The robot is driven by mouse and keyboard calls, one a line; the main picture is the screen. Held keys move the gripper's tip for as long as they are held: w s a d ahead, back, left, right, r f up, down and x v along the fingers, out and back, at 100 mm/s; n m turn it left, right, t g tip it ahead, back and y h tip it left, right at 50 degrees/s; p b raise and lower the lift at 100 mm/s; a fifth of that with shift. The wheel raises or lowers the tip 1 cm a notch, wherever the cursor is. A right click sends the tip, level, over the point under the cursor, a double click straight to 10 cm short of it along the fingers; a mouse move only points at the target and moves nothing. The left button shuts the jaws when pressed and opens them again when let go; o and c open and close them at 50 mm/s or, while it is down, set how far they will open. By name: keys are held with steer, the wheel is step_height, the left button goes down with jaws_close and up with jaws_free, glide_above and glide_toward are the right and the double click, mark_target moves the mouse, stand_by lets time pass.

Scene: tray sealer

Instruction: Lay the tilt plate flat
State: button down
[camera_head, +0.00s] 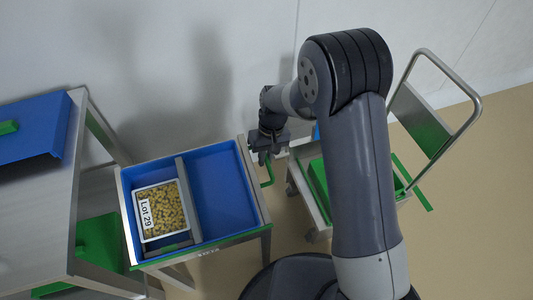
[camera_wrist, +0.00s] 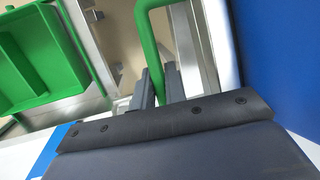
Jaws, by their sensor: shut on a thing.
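The plate (camera_head: 222,188) is blue with a steel rim and a divider, on a steel stand with a green front edge. I cannot tell how far it tilts. A white tray (camera_head: 181,236) labelled "Lot 29", full of small tan pieces, sits in its left compartment. A green bar handle (camera_head: 268,172) is at the plate's right side; it also shows in the wrist view (camera_wrist: 147,35). My gripper (camera_head: 265,152) is at this handle, and in the wrist view its two fingers (camera_wrist: 161,82) are shut around the green bar. The fingertips are partly hidden in the head view.
A steel table (camera_head: 50,200) with a blue box (camera_head: 40,125) stands close on the left. A steel cart (camera_head: 310,205) with green trays and a tall looped handle (camera_head: 475,100) stands on the right, partly behind my arm. A pale wall is behind.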

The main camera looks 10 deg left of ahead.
steer(key=shift+w+a+f+g+h, duration=0.15)
steer(key=shift+f+g+h, duration=0.25)
steer(key=shift+f, duration=0.55)
steer(key=shift+w+a+f+g+h, duration=0.1)
steer(key=shift+w+f+g+h, duration=0.1)
steer(key=shift+f+g, duration=0.6)
steer(key=shift+w+a+f+g+h, duration=0.15)
steer(key=shift+f+g+h, duration=0.15)
steer(key=shift+f, duration=0.8)
steer(key=shift+d, duration=0.1)
steer(key=c, duration=1.5)
jaws_free()
steer(key=shift+o, duration=0.2)
steer(key=p+v, duration=0.1)
steer(key=v, duration=0.9)
steer(key=shift+w+r, duration=0.25)
steer(key=shift+r, duration=0.1)
steer(key=x, duration=1)
steer(key=shift+s+b, duration=0.25)
steer(key=shift+b, duration=0.2)
